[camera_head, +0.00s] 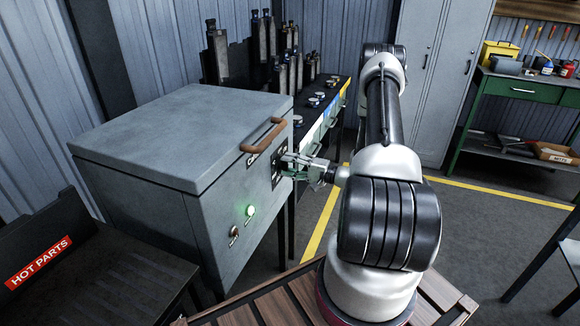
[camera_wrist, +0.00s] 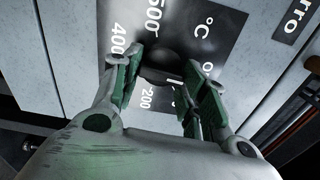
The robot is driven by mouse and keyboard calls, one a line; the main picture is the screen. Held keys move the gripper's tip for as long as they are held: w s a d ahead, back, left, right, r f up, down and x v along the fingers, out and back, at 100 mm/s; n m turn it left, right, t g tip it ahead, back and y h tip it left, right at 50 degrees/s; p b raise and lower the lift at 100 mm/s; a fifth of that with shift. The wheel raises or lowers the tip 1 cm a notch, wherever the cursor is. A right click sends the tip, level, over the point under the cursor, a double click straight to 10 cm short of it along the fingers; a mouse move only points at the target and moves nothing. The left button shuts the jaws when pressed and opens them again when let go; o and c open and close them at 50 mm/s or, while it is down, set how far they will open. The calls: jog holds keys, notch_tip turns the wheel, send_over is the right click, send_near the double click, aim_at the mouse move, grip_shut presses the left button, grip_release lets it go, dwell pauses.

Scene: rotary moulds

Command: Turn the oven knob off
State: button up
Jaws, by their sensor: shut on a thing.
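The grey oven (camera_head: 170,135) stands at the left, with a brown handle (camera_head: 263,136) on its lid. A dark dial plate on its front shows in the wrist view (camera_wrist: 213,22), with 500, 400, 200 and °C in white. The dark round oven knob (camera_wrist: 164,62) sits on this plate. My gripper (camera_head: 290,165) is at the oven front, and in the wrist view its green-padded fingers (camera_wrist: 165,78) are shut on the knob from both sides. Most of the knob's pointer mark is hidden by the fingers. In the head view my gripper covers the knob.
A lit green lamp (camera_head: 250,210) and a small switch (camera_head: 234,231) are lower on the oven front. A dark HOT PARTS stand (camera_head: 120,290) is at the lower left. A bench with dark moulds (camera_head: 262,60) stands behind. Open floor (camera_head: 480,220) lies to the right.

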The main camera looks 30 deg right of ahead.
jog(key=shift+s+f+n, duration=0.1)
jog(key=shift+n, duration=0.4)
jog(key=o, duration=1)
jog(key=v, duration=1.2)
jog(key=shift+d, duration=0.1)
